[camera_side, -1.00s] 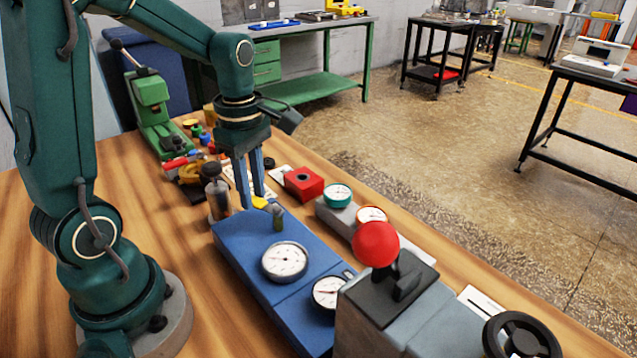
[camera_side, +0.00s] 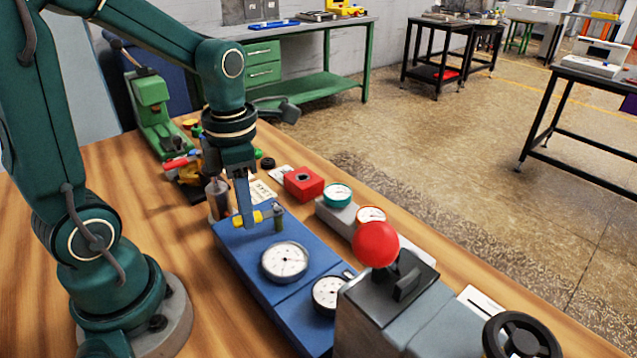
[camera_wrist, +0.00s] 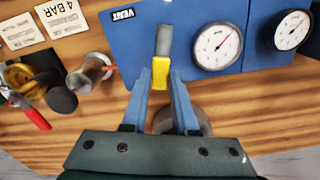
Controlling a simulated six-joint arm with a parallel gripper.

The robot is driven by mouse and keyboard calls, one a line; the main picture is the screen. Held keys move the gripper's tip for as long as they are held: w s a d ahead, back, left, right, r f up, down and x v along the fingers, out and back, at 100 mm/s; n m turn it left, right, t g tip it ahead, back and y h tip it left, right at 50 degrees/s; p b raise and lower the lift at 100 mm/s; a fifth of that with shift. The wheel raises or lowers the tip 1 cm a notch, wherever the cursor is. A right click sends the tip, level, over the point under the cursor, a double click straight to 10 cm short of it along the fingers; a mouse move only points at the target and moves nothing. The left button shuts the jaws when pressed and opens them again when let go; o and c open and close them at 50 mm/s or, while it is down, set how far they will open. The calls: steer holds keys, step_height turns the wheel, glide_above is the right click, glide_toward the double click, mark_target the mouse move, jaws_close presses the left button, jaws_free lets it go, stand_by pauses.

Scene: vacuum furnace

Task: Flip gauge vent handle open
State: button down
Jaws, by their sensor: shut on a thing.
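The vent handle has a yellow grip (camera_side: 238,220), which also shows in the wrist view (camera_wrist: 160,72). It joins a grey valve stem (camera_side: 279,217) at the far end of the blue gauge panel (camera_side: 305,306). The panel's corner bears a "VENT" label (camera_wrist: 123,14) in the wrist view. My gripper (camera_side: 248,222) is shut on the yellow grip, one finger on each side in the wrist view (camera_wrist: 160,82). In the side view a finger covers part of the grip. The grip points left from the stem, toward my base side.
Two white dial gauges (camera_side: 285,261) (camera_side: 327,292) sit on the blue panel. A dark-topped cylinder (camera_side: 217,198) stands close left of my gripper. A red box (camera_side: 304,183) and a red ball knob (camera_side: 376,244) are to the right. Bare wood lies at front left.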

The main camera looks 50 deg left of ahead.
steer(key=shift+d+n, duration=0.4)
steer(key=shift+n, duration=0.4)
steer(key=shift+d+n, duration=0.35)
steer(key=shift+n, duration=0.45)
steer(key=c, duration=0.7)
jaws_free()
steer(key=shift+r, duration=0.1)
steer(key=shift+r, duration=2.5)
